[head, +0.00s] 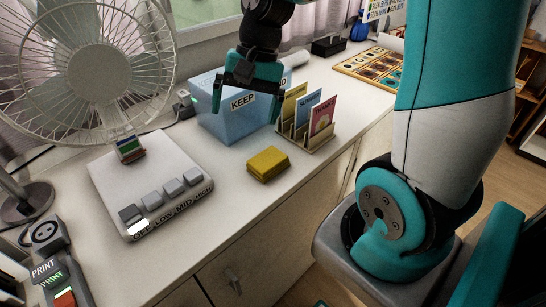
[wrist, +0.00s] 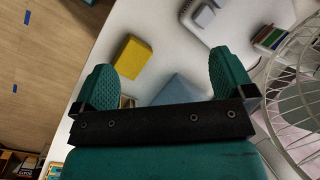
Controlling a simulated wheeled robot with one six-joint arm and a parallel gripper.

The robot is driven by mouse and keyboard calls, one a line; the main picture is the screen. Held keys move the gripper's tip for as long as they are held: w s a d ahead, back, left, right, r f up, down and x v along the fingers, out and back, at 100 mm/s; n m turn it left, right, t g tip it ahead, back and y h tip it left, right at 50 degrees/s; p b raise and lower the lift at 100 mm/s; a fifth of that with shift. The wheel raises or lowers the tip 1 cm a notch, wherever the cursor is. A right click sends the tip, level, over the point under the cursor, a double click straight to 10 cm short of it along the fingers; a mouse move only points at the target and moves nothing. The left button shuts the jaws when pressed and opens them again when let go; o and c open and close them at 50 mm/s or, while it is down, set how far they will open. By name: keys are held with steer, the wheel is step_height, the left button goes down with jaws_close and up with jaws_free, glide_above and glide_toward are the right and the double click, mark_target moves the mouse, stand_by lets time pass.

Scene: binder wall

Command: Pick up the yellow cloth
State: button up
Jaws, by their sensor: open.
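The yellow cloth (head: 268,164) is a small folded block lying on the white counter, near its front edge. It also shows in the wrist view (wrist: 132,56), beyond the fingertips and between them, closer to the left finger. My gripper (head: 247,100) is open and empty. In the head view it hangs in front of the blue KEEP box, above and behind the cloth. In the wrist view its two teal fingers (wrist: 165,80) are spread wide, with nothing between them.
The blue KEEP box (head: 232,121) stands behind the cloth. A card rack (head: 310,143) with several upright cards is to its right. A grey device with keys (head: 150,184) and a fan (head: 82,72) are to the left. Bare counter (head: 228,178) lies left of the cloth.

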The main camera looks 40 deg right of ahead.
steer(key=w+d+f+m+p, duration=0.1)
steer(key=d+f+m, duration=0.1)
steer(key=d+m, duration=0.4)
steer(key=w+d+f+m, duration=0.1)
steer(key=d+f+m, duration=0.25)
steer(key=d, duration=0.45)
steer(key=p, duration=0.2)
glide_above(269, 158)
steer(key=d, duration=0.2)
steer(key=shift+m+y, duration=0.25)
steer(key=shift+y, duration=0.05)
steer(key=f, duration=0.9)
steer(key=shift+s+a+f, duration=0.1)
steer(key=shift+s, duration=0.15)
steer(key=shift+w+p+x, duration=0.15)
steer(key=shift+p+x, duration=0.5)
steer(key=shift+x, duration=0.9)
steer(key=shift+w+p+x, duration=0.15)
steer(key=shift+p+x, duration=0.5)
steer(key=shift+x, duration=0.9)
steer(key=shift+f, duration=0.1)
steer(key=shift+c, duration=0.5)
steer(key=c, duration=0.8)
